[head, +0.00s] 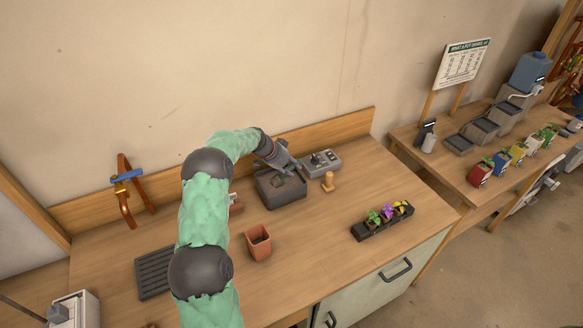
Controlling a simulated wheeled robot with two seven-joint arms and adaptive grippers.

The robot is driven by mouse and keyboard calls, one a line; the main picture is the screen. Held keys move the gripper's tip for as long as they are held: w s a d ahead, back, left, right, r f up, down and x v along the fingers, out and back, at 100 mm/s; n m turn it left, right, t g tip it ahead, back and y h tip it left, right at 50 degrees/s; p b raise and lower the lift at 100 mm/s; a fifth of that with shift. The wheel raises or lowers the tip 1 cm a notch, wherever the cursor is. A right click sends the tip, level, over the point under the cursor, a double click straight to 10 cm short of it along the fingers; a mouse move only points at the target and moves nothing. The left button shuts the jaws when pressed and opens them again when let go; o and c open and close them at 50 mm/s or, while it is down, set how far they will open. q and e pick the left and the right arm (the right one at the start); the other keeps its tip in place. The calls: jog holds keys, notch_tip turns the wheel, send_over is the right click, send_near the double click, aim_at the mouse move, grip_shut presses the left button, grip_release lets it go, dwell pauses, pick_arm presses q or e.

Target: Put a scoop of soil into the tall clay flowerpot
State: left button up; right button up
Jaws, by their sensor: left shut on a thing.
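The tall clay flowerpot (259,246) stands upright and open on the wooden bench, right of my green-sleeved left arm. A dark grey tub (284,198) with dark soil stands behind it, near the back of the bench. My left gripper (291,167) points down over the tub's back edge. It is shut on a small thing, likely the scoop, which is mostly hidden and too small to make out. I cannot tell whether it carries soil. My right gripper is not in view.
A grey device (321,163) and a small orange-brown peg-like object (328,181) stand right of the tub. A black tray of seedlings (382,222) lies at the front right. A reddish object (236,204) is partly behind my arm. A dark slotted tray (154,273) lies left.

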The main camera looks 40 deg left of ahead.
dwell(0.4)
pick_arm(q)
jog(key=shift+r+p, duration=0.8)
jog(key=shift+r, duration=2.7)
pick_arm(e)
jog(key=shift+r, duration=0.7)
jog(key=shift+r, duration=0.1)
